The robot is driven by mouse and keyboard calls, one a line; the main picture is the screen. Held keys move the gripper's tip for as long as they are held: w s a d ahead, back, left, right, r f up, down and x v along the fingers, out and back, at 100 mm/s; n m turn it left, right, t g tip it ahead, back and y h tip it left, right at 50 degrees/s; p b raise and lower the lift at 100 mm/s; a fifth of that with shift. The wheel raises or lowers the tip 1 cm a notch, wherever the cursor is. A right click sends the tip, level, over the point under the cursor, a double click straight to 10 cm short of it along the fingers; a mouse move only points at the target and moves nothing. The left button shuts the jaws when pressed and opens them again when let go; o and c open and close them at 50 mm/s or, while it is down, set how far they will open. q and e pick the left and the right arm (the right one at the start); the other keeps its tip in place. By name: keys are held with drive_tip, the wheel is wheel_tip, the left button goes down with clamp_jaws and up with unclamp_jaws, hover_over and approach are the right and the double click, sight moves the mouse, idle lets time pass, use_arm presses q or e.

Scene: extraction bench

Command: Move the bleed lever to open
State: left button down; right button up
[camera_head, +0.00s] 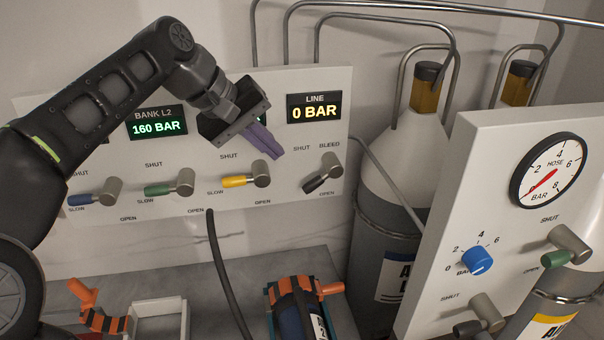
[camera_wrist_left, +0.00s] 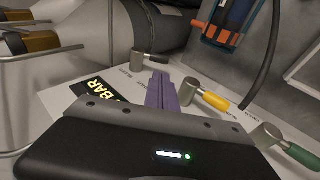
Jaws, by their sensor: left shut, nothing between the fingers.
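The bleed lever (camera_head: 316,184) has a black handle on a grey metal hub, at the right end of the wall panel (camera_head: 200,200). Its handle points left and slightly down, between the SHUT label above left and the OPEN label below. It also shows in the left wrist view (camera_wrist_left: 152,57), beyond the fingertips. My left gripper (camera_head: 277,156) has purple fingers, shut and empty. It is in front of the panel, up and left of the bleed lever and above the yellow lever (camera_head: 236,181), apart from the bleed lever. My right gripper is not in view.
Green (camera_head: 160,190) and blue (camera_head: 82,200) levers sit further left on the panel. The LINE display (camera_head: 314,108) reads 0 BAR. A gas cylinder (camera_head: 385,230) and hose panel (camera_head: 480,180) stand right. A black hose (camera_head: 222,265) hangs below.

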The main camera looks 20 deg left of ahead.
sight(307, 185)
use_arm(q)
drive_tip(key=p+x, duration=0.1)
drive_tip(key=x, duration=1)
drive_tip(key=shift+p, duration=0.35)
drive_tip(key=shift+s+f+b, duration=0.1)
drive_tip(key=shift+f+b, duration=0.9)
drive_tip(key=shift+r, duration=0.25)
